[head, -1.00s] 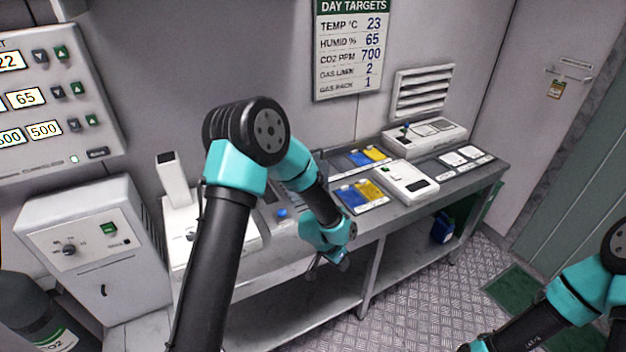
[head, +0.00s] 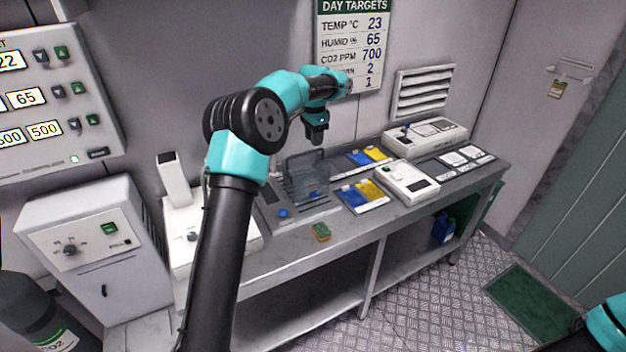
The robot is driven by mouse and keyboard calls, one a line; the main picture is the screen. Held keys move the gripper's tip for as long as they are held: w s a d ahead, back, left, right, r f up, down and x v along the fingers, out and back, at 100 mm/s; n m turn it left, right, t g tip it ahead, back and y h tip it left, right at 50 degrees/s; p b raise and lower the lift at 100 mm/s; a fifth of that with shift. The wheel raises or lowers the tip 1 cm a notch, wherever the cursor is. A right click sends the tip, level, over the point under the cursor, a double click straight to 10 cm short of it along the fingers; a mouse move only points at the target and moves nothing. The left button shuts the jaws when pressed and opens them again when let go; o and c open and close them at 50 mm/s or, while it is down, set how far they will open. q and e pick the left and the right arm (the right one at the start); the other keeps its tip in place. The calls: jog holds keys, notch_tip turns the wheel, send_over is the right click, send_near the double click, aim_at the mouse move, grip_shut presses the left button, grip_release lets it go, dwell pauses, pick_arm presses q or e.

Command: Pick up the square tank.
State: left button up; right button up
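A see-through grey square-sided tank (head: 306,176), which looks like the square tank, stands upright on a flat grey unit with a blue knob (head: 283,213) on the bench. My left gripper (head: 315,140) points down just above the tank's top edge in the picture. A gap or contact between them is hard to judge. Its fingers are small and dark, so I cannot tell whether they are open. The tank stands on the unit and does not look held. My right gripper is out of view; only part of my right arm shows at the lower right.
Blue and yellow pads (head: 362,195) and a white device (head: 408,183) stand to the right. Another white device (head: 425,137) is at the back. A white instrument (head: 180,205) stands left.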

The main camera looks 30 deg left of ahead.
pick_arm(q)
jog(key=shift+a+r, duration=0.2)
send_over(313, 180)
notch_tip(313, 180, down, 12)
jog(key=shift+w+a+f, duration=0.15)
jog(key=shift+w, duration=0.1)
dwell(0.4)
jog(key=shift+s+f, duration=0.2)
jog(key=shift+f, duration=2.4)
jog(key=shift+f, duration=0.2)
grip_shut()
